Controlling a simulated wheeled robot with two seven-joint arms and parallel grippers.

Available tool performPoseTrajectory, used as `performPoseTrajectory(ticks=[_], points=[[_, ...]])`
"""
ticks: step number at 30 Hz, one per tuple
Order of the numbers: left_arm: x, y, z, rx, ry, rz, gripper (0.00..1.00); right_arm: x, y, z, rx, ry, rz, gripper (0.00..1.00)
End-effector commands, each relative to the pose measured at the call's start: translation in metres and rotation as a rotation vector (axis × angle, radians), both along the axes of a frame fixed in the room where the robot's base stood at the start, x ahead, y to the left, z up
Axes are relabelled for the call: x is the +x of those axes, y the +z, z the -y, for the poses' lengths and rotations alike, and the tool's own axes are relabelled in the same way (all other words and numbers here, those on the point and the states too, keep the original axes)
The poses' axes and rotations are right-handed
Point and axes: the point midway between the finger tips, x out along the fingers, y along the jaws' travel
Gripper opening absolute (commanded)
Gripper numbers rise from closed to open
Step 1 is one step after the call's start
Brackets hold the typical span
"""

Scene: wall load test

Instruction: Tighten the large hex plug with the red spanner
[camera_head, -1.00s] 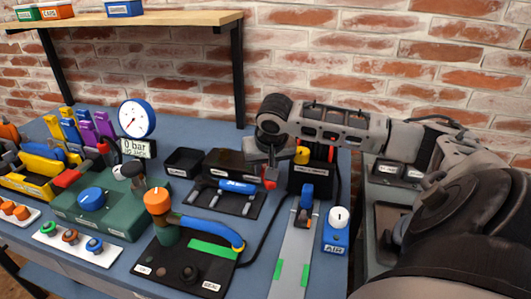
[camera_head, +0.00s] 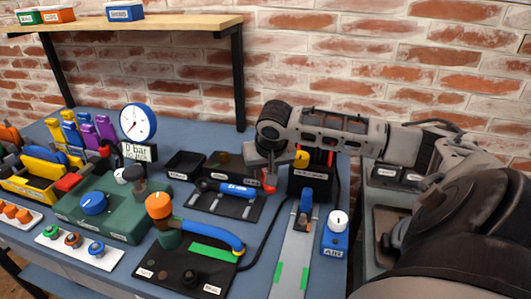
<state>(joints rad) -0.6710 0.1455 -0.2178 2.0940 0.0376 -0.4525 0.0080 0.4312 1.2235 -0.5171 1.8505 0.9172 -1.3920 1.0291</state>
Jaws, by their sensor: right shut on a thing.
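My right gripper (camera_head: 266,158) is over the back of the bench, at the right end of a black tool tray (camera_head: 222,204). It is shut on a small red piece (camera_head: 269,182), which hangs just below the fingers. This looks like part of the red spanner; the rest is hidden by the gripper. A blue-handled tool (camera_head: 237,190) lies in the tray. A dark round fitting (camera_head: 190,277) sits on a black plate (camera_head: 160,272) at the front; I cannot tell whether it is the large hex plug. My left gripper is not in view.
A green block (camera_head: 118,218) with a blue knob stands left, with a gauge (camera_head: 138,122) behind it. An orange-topped post (camera_head: 159,205) with a curved blue handle rises from the black plate. A metal rail (camera_head: 294,250) and blue AIR box (camera_head: 335,236) lie right.

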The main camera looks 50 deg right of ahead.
Motion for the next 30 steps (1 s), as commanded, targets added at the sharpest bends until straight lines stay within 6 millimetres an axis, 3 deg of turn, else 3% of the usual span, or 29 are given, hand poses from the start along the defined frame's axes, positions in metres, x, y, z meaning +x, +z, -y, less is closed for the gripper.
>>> performPoseTrajectory(ticks=[30], points=[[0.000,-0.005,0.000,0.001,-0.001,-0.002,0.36,0.001,-0.012,0.000,0.001,0.000,0.002,0.00]])
